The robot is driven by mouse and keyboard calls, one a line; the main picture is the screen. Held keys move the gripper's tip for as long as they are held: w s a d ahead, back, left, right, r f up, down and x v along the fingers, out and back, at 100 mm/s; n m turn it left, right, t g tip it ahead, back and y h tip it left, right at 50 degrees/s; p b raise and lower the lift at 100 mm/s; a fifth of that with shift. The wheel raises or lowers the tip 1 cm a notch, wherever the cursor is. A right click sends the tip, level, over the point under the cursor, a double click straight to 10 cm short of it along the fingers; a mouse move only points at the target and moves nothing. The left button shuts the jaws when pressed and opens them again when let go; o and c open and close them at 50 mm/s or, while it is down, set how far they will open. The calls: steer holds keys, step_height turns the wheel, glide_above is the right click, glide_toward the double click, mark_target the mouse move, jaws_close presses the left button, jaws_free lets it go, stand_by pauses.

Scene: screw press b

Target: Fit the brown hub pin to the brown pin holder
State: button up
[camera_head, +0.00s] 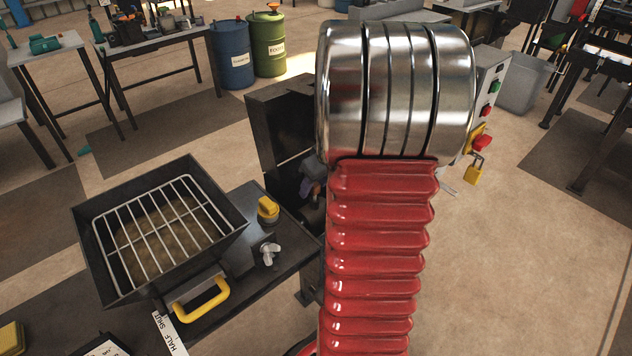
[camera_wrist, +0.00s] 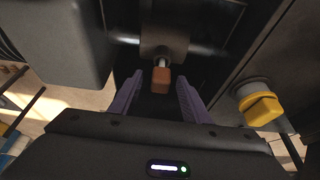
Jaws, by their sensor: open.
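In the wrist view a small brown block, which looks like the brown hub pin (camera_wrist: 161,80), sits at the end of a short metal shaft under a dark cylindrical hub (camera_wrist: 166,35). My gripper (camera_wrist: 158,92) is open. Its two purple fingers stand one on each side of the brown block, with a gap on both sides. I cannot make out the brown pin holder in either view.
A yellow knob (camera_wrist: 260,106) is close to the right of my fingers, and a dark housing (camera_wrist: 60,45) is at left. In the head view a tray with a wire grid (camera_head: 165,235), a yellow handle (camera_head: 203,300) and a silver wing knob (camera_head: 269,253) are at left. Open floor lies right.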

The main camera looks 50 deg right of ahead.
jaws_close()
stand_by(0.8)
